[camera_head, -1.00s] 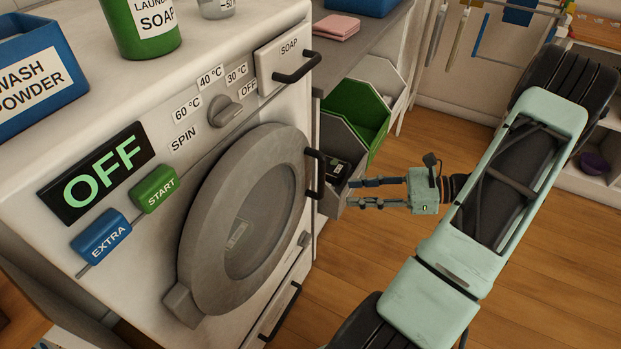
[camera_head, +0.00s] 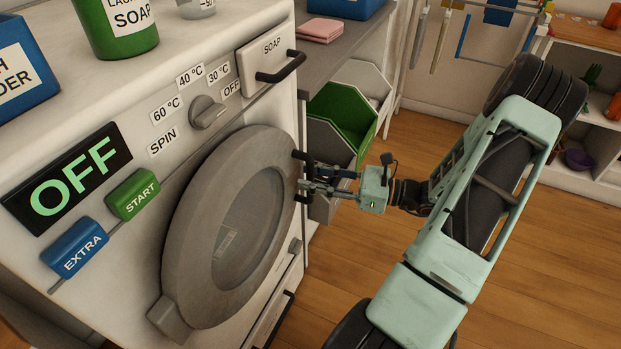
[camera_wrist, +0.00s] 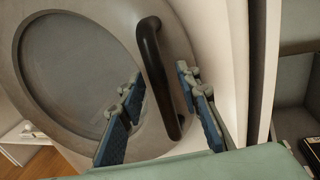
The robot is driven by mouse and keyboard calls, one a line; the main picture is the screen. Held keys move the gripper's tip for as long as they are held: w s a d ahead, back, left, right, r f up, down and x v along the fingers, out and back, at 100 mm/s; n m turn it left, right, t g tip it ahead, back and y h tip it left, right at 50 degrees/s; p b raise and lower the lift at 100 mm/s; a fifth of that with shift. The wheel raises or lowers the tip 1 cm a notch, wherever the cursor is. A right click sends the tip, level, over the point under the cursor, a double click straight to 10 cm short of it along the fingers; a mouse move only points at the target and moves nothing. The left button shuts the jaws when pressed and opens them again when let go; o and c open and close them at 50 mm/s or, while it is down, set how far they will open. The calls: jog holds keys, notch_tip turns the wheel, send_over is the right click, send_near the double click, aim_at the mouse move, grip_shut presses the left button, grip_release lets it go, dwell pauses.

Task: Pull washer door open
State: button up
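The washer (camera_head: 100,100) is white with a panel reading OFF. Its round grey door (camera_head: 188,232) lies against the front and looks shut. The door's dark upright handle (camera_head: 300,156) is at its right edge. My gripper (camera_head: 303,186) is at the handle. In the wrist view the handle (camera_wrist: 157,75) stands between the two blue-padded fingers of my gripper (camera_wrist: 161,100). The fingers are open, one on each side of the handle, with a visible gap to it. The part of the handle behind the fingers is hidden in the head view.
A soap drawer (camera_head: 257,62) with a handle is above the door. Green and grey bins (camera_head: 345,113) stand right of the washer, close behind my gripper. A soap bottle (camera_head: 118,32) and a blue box (camera_head: 22,75) sit on top. The wooden floor (camera_head: 417,130) at right is clear.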

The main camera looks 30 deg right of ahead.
jog(key=shift+w+a, duration=0.2)
grip_shut()
dwell(0.4)
